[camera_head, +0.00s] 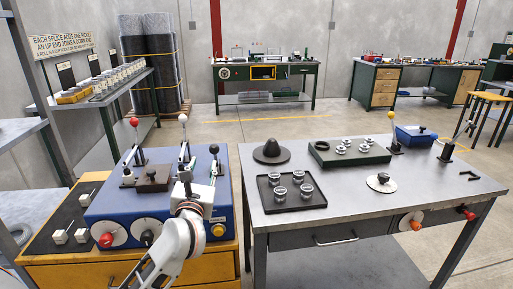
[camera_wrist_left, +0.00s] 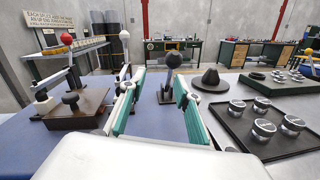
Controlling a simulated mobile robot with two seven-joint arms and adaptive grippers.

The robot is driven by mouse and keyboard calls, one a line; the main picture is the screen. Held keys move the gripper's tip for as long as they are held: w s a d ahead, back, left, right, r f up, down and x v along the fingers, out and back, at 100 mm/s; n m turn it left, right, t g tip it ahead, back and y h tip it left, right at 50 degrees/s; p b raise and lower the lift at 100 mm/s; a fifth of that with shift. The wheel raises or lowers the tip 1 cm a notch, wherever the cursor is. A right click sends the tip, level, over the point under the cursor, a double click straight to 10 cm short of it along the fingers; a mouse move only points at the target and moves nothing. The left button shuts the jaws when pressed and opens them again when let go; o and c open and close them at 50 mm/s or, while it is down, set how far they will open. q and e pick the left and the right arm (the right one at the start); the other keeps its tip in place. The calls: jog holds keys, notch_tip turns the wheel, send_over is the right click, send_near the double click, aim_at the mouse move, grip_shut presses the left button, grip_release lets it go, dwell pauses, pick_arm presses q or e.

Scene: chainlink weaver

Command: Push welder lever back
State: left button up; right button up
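The blue welder (camera_head: 160,200) sits on a wooden cabinet at the left. Several levers rise from its top: one with a red ball (camera_head: 134,122), one with a white ball (camera_head: 183,118), and one with a dark ball (camera_head: 214,149). Which one the task means, I cannot tell. My left gripper (camera_head: 187,175) is above the front right part of the welder. In the left wrist view its green fingers (camera_wrist_left: 155,100) are spread apart. The dark ball (camera_wrist_left: 173,60) shows between them, farther off. Nothing is visibly held. My right gripper is not in view.
A dark clamp block (camera_head: 152,178) sits on the welder's top. To the right stands a grey table (camera_head: 350,215) with a black tray (camera_head: 291,208) of metal cups, a dark cone (camera_head: 271,152) and a green block (camera_head: 349,156). A narrow gap separates table and cabinet.

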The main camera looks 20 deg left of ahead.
aim_at(215, 152)
pick_arm(q)
jog(key=shift+n+h, duration=0.4)
jog(key=x, duration=0.3)
jog(key=d+x, duration=0.1)
jog(key=x, duration=0.5)
jog(key=shift+w+d+f, duration=0.2)
jog(key=shift+w+d, duration=0.15)
grip_shut()
jog(key=shift+r, duration=0.1)
